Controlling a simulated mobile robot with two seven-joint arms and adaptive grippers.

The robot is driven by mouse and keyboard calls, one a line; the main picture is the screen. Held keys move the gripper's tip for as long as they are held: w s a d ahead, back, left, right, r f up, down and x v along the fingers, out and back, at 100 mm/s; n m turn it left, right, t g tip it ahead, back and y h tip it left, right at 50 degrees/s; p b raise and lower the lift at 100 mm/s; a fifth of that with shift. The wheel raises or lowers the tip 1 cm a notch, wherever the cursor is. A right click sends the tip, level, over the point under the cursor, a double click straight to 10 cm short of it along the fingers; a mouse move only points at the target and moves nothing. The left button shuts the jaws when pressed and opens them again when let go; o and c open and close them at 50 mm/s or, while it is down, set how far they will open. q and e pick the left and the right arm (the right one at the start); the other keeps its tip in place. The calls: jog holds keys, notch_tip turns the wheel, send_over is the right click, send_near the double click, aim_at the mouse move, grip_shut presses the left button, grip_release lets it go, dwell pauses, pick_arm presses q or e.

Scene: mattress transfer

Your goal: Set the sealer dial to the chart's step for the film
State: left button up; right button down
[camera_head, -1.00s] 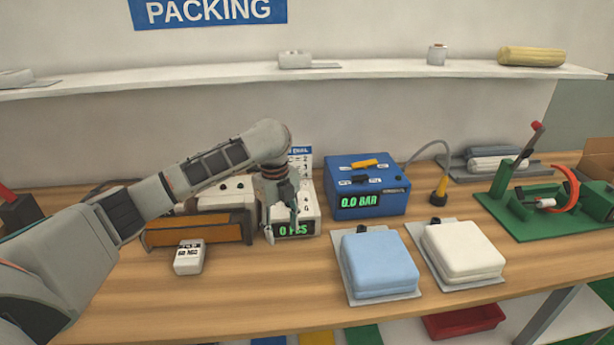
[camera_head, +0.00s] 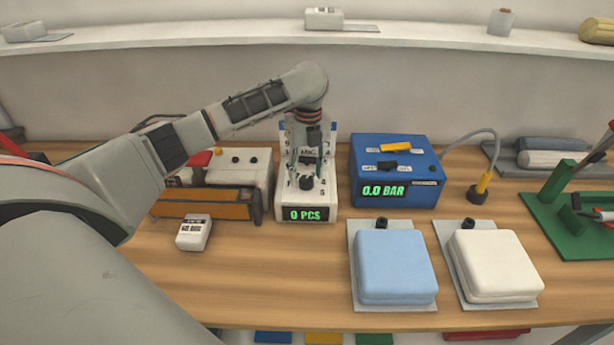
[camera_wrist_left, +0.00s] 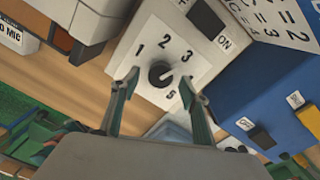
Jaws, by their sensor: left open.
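The sealer (camera_head: 320,208) is a white box with a lit "0 PCS" display. Its black dial (camera_head: 306,183) sits on a numbered plate and also shows in the wrist view (camera_wrist_left: 160,73); I cannot tell its exact setting. My left gripper (camera_head: 306,160) is open over the dial. In the wrist view its fingertips (camera_wrist_left: 158,84) appear on either side of the knob; contact is unclear. The chart (camera_wrist_left: 284,20) stands behind the sealer, cut off in the wrist view and mostly hidden by my arm in the head view. A white gauge (camera_head: 194,233) reads what looks like "60 MIC".
A blue box (camera_head: 395,172) showing "0.0 BAR" stands close right of the sealer. An orange-fronted machine (camera_head: 205,205) stands close on the left. A blue pad (camera_head: 396,265) and a white pad (camera_head: 494,263) lie in front.

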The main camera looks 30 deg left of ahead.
pick_arm(q)
jog(key=shift+f, duration=0.85)
jog(key=c, duration=1.1)
jog(key=shift+n, duration=0.5)
jog(key=n, duration=0.3)
jog(key=shift+n, duration=0.3)
jog(key=n, duration=0.5)
jog(key=shift+n, duration=0.3)
